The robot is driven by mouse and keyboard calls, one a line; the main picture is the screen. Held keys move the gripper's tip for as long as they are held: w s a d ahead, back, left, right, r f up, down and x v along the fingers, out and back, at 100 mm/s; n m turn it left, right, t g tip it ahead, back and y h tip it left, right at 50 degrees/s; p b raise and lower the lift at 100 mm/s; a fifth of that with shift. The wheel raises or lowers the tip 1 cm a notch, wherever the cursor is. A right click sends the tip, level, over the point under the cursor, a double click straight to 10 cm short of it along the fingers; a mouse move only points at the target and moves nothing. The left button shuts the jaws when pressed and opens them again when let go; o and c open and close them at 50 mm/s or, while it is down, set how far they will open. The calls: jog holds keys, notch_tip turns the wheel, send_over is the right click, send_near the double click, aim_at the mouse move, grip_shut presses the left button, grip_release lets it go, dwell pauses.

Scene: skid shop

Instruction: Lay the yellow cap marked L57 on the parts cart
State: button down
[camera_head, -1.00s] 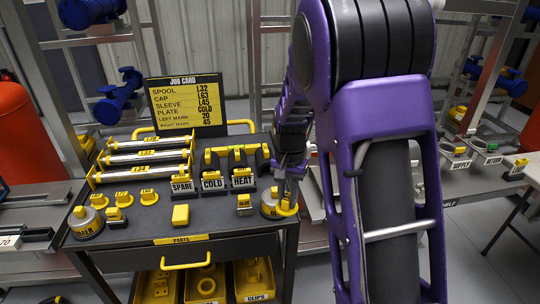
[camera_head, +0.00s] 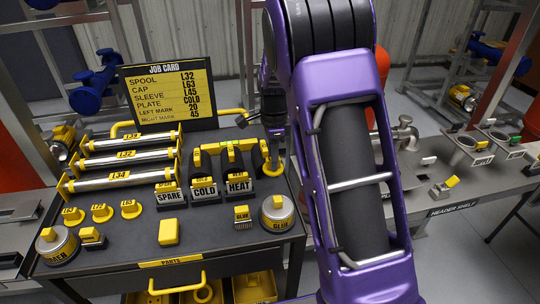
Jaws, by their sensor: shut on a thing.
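The parts cart (camera_head: 110,258) has a dark top and a yellow label on its front edge. My gripper (camera_head: 273,154) is small and partly hidden beside my forearm, over the cart's right back part. It is shut on a yellow piece (camera_head: 272,168), which looks like a cap; I cannot read its mark. I cannot tell whether this piece touches the cart top. Three other yellow caps (camera_head: 102,212) stand in a row at the cart's left front; their small marks are hard to read.
Labelled spools (camera_head: 120,176) lie in a rack at the cart's left. SPARE, COLD and HEAT blocks (camera_head: 205,190) stand in the middle. A glue tin (camera_head: 277,214) is at the right front. The job card (camera_head: 168,98) reads cap L63. Bare top surrounds a yellow block (camera_head: 169,232).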

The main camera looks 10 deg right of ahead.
jog(key=shift+f+b, duration=1.8)
jog(key=shift+f, duration=0.55)
jog(key=shift+p, duration=0.4)
jog(key=shift+f, duration=0.2)
jog(key=shift+f+b, duration=0.55)
jog(key=shift+f, duration=0.2)
jog(key=shift+f, duration=0.3)
jog(key=shift+f+b, duration=0.4)
jog(key=shift+f, duration=0.2)
jog(key=shift+f, duration=0.3)
dwell(0.3)
